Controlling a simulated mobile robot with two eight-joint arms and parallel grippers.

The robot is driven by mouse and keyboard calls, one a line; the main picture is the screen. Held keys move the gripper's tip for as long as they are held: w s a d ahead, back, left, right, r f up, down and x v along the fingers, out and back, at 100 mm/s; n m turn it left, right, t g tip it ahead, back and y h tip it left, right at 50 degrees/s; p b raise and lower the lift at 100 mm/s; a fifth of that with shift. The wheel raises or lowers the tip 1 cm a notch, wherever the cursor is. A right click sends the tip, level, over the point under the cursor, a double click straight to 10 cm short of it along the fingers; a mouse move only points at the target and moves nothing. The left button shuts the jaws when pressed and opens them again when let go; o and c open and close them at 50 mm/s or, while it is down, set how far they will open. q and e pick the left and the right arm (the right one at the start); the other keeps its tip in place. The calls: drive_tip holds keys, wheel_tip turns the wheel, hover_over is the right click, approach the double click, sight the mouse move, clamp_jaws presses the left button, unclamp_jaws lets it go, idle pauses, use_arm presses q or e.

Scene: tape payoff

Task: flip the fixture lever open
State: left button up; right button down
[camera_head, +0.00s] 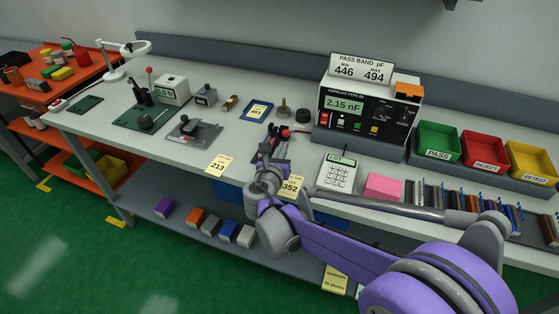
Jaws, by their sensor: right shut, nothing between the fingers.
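A red knob (285,133) shows on the bench in front of the meter (345,104); it looks like the end of the fixture lever. The lever's arm and the fixture body are mostly too small or hidden to make out, so I cannot tell the lever's angle. My right gripper (271,139) is shut and empty, with its fingers just left of the red knob. I cannot tell whether they touch it. My right arm crosses the front of the bench from the lower right. My left gripper is not in view.
A calculator-like device (338,171), a pink block (383,187) and a yellow card (291,187) lie near my right arm. Green (438,138), red (483,149) and yellow (531,161) bins stand at the right. The bench surface (240,135) left of my gripper has free room.

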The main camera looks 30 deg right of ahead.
drive_tip(key=shift+w+d+r, duration=0.25)
drive_tip(key=shift+w+r, duration=0.05)
drive_tip(key=shift+w, duration=0.05)
drive_tip(key=shift+d+r+g+y+p, duration=0.15)
drive_tip(key=shift+r+g+y+p, duration=0.2)
drive_tip(key=shift+p, duration=0.2)
